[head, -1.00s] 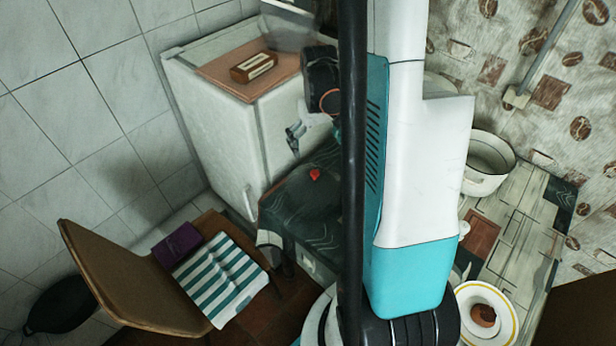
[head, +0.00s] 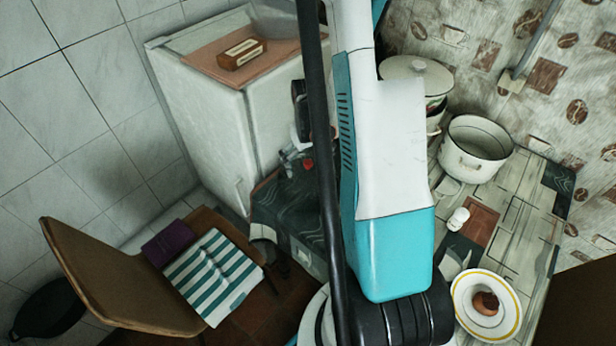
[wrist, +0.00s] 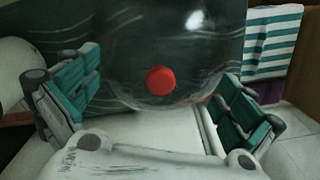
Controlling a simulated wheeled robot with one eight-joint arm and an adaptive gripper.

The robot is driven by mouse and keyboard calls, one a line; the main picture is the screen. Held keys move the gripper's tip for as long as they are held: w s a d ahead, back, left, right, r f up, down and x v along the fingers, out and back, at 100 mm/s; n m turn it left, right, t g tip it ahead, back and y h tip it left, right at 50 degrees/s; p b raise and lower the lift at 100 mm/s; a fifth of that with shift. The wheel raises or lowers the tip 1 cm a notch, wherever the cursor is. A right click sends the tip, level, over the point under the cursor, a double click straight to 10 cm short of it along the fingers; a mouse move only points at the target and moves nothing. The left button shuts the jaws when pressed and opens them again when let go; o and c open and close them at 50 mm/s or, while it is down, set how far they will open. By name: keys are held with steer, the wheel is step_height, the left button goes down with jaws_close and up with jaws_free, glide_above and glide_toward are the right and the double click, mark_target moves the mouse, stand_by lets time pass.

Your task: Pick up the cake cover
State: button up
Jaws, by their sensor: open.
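The cake cover (wrist: 185,35) is a clear dome with a round red knob, seen from above in the wrist view. In the head view only its red knob (head: 308,164) shows plainly, on the dark patterned surface (head: 280,210) beside the white cabinet. My gripper (wrist: 158,85) is open in the wrist view, with one green-padded finger on each side of the knob and the dome's near edge. Nothing is held. I cannot tell whether a finger touches the dome. In the head view my gripper (head: 293,158) is small, close by the knob, partly hidden by the black pole.
A white pot (head: 476,150), a lidded pot (head: 417,75) and a yellow-rimmed plate (head: 487,305) stand on the right table. A chair (head: 110,280) with a striped cloth (head: 213,275) is at lower left. The white cabinet (head: 205,130) rises close behind the gripper.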

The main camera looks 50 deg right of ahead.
steer(key=shift+f, duration=0.4)
steer(key=shift+r, duration=0.1)
steer(key=c, duration=1.2)
steer(key=shift+s+a, duration=0.1)
steer(key=shift+s, duration=0.05)
steer(key=c, duration=0.8)
steer(key=shift+c, duration=0.2)
